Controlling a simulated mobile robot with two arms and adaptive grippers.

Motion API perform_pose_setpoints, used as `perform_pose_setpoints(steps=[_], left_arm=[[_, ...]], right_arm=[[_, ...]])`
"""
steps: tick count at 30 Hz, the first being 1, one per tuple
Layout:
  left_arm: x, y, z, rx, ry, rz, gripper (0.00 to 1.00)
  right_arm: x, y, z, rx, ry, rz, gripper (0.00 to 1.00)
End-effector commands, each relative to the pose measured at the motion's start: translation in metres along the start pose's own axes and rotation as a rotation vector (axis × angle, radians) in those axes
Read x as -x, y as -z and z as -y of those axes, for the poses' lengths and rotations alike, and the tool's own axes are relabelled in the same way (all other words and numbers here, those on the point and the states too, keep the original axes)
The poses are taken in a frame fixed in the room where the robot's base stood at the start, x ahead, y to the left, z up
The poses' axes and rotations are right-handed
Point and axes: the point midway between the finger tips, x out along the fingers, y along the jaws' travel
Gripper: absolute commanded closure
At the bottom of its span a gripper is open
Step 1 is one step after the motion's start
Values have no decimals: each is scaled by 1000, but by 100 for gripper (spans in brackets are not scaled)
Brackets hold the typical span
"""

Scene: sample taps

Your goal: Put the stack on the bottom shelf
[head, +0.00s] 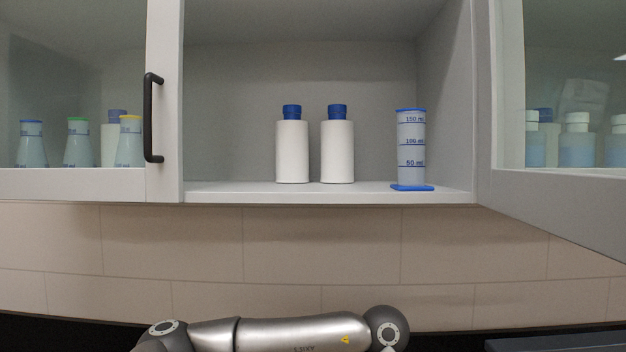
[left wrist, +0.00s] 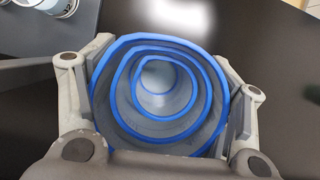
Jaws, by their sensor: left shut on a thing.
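The stack is a set of nested grey cups with blue rims (left wrist: 122,125), seen from above in the left wrist view. My left gripper (left wrist: 166,84) is shut on it, with one finger pad on each side of the outer cup. The stack is over a dark surface; I cannot tell whether it touches it. The stack and both grippers are out of the head view. There, the bottom shelf (head: 230,191) of the open wall cabinet holds two white bottles with blue caps (head: 292,150) (head: 338,150) and a blue-marked measuring cylinder (head: 411,150).
The shelf is bare left of the bottles. A glass door with a black handle (head: 149,118) covers the left compartment; the right glass door (head: 560,130) stands open. One of my arm links crosses the bottom. Other vessels (left wrist: 48,6) stand at the wrist view's upper left.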

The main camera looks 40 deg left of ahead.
Motion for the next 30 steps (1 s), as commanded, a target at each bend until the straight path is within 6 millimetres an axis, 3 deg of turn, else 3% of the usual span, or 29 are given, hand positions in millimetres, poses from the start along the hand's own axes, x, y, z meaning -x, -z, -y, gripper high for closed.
perform_pose_setpoints(steps=[1,9,30], left_arm=[[20,-1,-2,81,-40,-4,62],[89,-6,-8,492,-213,-4,62],[235,-34,-3,1394,-592,-11,62]], right_arm=[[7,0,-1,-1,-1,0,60],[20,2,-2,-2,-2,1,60],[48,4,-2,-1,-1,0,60]])
